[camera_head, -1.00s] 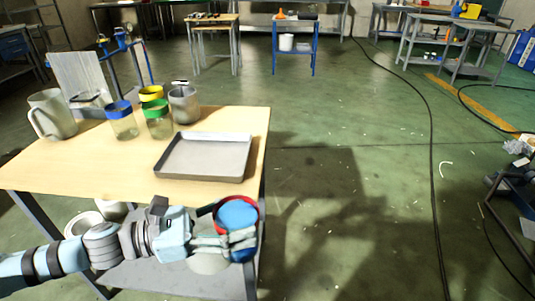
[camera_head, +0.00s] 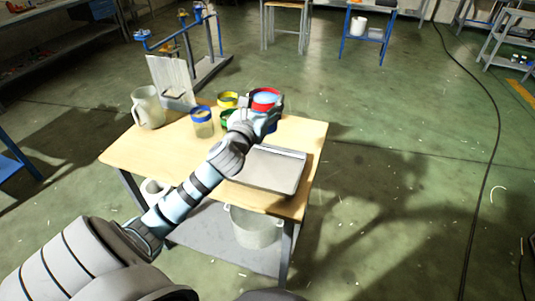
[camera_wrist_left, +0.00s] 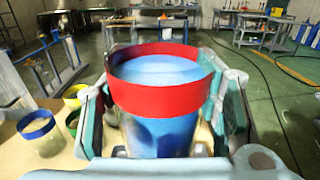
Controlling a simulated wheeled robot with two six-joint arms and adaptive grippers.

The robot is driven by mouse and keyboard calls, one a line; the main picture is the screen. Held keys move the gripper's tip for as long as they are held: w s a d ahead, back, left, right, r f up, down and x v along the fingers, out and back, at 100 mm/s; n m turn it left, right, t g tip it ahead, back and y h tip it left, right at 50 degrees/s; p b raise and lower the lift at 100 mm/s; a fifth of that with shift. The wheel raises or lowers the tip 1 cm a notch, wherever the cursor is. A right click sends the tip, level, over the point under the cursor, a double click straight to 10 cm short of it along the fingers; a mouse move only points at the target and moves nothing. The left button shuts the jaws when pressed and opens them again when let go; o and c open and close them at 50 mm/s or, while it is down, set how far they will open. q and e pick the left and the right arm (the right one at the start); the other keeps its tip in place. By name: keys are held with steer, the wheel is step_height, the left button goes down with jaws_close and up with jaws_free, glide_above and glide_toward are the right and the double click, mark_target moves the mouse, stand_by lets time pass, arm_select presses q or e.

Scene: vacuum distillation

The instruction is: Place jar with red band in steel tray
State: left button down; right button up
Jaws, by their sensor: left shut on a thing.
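The jar with the red band (camera_wrist_left: 165,100) has a red rim and blue contents. My left gripper (camera_head: 262,108) is shut on it, with a finger on each side in the left wrist view. The jar's red band also shows in the head view (camera_head: 266,93), above the back of the table beyond the tray. Its base is hidden, so I cannot tell its exact height. The steel tray (camera_head: 265,178) lies empty on the front right of the wooden table, partly behind my left arm. My right gripper is not in view.
A blue-banded jar (camera_head: 202,122), a yellow-banded jar (camera_head: 228,99) and a green-banded jar (camera_head: 227,118) stand on the wooden table (camera_head: 150,155). A beige pitcher (camera_head: 148,107) stands at its left. A metal pot (camera_head: 255,226) sits on the lower shelf.

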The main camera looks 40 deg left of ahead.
arm_select(q)
step_height(320, 180, down, 20)
steer(key=b, duration=1)
steer(key=shift+f+b, duration=0.1)
steer(key=shift+b, duration=0.3)
steer(key=c, duration=0.6)
jaws_free()
steer(key=shift+o, duration=0.2)
